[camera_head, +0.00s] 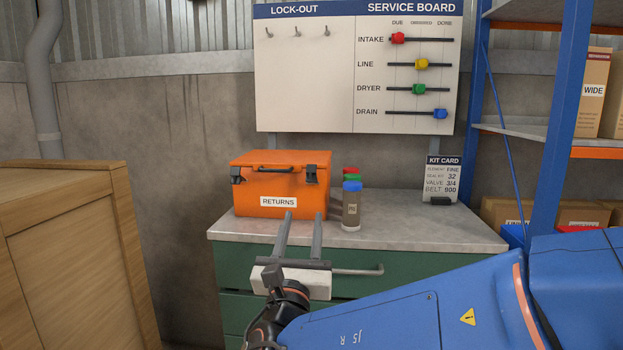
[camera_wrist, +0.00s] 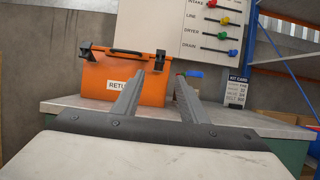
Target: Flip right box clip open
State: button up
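An orange box (camera_head: 281,186) labelled RETURNS stands with its lid down on the grey bench top. Its right clip (camera_head: 311,172) is a black latch at the front right of the lid seam; it also shows in the wrist view (camera_wrist: 160,60), just above the left finger's tip. I cannot tell for sure whether it is latched. The left clip (camera_head: 236,175) sits at the front left, with a black handle (camera_head: 274,169) between them. My gripper (camera_head: 303,214) is open and empty, its fingers pointing toward the box's lower right front, below the right clip and seemingly apart from it.
Bottles with blue, green and red caps (camera_head: 351,205) stand close to the box's right. A kit card (camera_head: 442,178) stands at the bench's back right. A wooden crate (camera_head: 75,250) is at left, a blue shelf rack (camera_head: 560,110) at right. The bench top (camera_head: 415,226) between bottles and card is clear.

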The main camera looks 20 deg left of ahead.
aim_at(311, 179)
jog(key=x, duration=1.5)
jog(key=shift+w+r, duration=0.15)
jog(key=shift+w, duration=0.2)
